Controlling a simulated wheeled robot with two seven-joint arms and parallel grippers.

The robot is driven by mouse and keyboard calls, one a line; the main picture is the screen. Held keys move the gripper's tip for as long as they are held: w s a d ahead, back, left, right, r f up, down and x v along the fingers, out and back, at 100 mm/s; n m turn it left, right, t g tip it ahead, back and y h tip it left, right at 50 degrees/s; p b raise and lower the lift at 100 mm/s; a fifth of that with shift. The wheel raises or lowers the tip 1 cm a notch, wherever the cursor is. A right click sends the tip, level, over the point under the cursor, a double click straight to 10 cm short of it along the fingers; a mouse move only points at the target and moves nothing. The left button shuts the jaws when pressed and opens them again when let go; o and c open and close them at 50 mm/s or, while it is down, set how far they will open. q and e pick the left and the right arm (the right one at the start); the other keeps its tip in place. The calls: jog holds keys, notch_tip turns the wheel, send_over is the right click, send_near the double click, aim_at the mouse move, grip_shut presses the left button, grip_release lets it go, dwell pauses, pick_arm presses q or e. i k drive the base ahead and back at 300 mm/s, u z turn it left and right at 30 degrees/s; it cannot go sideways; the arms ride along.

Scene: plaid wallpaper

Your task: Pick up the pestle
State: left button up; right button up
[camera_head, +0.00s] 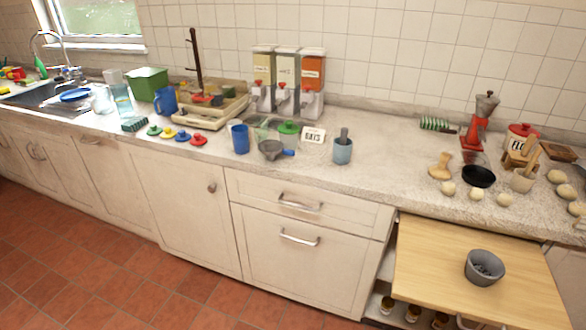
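A dark grey rod with a rounded top, which looks like the pestle (344,134), stands nearly upright in a blue-grey cup (342,153) on the counter near the middle. Its lower part is hidden inside the cup. A dark grey bowl that may be the mortar (483,278) sits on a pull-out wooden board at the lower right, with small dark pieces in it. Neither of my grippers is in view.
The stone counter (390,178) is fairly clear right of the cup. A small grey pan (271,149) and white sign (313,135) are to its left; dispensers (287,80) stand behind. The wooden board (430,265) juts out below the counter.

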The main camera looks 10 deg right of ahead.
aim_at(343, 130)
jog(key=u, duration=0.75)
jog(key=i, duration=1.85)
jog(key=z, duration=1)
